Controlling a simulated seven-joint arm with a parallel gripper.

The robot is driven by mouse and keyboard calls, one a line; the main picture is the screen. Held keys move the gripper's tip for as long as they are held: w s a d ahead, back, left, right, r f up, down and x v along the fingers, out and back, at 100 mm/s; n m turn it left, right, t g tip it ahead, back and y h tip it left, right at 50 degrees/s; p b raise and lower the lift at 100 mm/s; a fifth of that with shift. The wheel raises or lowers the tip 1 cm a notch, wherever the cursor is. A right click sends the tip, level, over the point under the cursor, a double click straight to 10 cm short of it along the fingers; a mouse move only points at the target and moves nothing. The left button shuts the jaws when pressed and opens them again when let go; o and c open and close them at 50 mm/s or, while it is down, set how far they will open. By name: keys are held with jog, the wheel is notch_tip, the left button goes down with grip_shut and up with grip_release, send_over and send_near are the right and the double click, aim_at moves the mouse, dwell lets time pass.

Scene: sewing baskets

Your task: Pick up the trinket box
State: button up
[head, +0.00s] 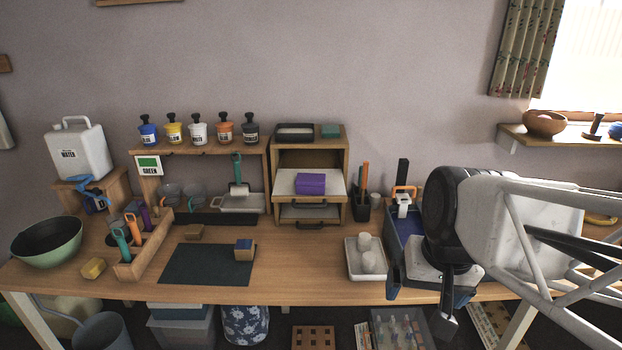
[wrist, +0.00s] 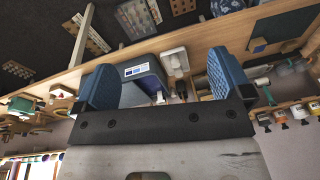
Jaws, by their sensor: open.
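No thing is labelled as a trinket box. The likeliest is a small wooden box with a blue top (head: 244,249), standing on the right end of a dark mat (head: 200,266) in the head view. A small blue-topped shape on the mat also shows at the upper right of the wrist view (wrist: 258,45). A purple box (head: 311,183) lies on a pulled-out white shelf and could also be meant. My gripper (head: 446,318) is at the right, over the bench's front edge, well away from both. In the wrist view its blue fingers (wrist: 161,82) are wide apart and empty.
A white tray with pale round things (head: 366,258) and a blue bin (head: 398,229) stand between my gripper and the mat. A tool rack (head: 145,248) stands left of the mat. The bench front near the white tray's left is clear.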

jog(key=w+a+r+m+g+y, duration=0.1)
jog(key=w+a+m, duration=0.1)
jog(key=w, duration=0.4)
jog(key=w+a+r+m+y, duration=0.1)
jog(key=w+m+y, duration=0.1)
jog(key=w, duration=0.3)
jog(key=m+y, duration=1)
jog(key=m, duration=0.3)
send_near(315, 177)
jog(key=x, duration=0.2)
jog(key=shift+s+a+f, duration=0.2)
jog(key=shift+a+f, duration=0.05)
jog(key=shift+x, duration=1.3)
jog(key=shift+a, duration=0.1)
jog(key=shift+x, duration=2.5)
jog(key=shift+r, duration=0.1)
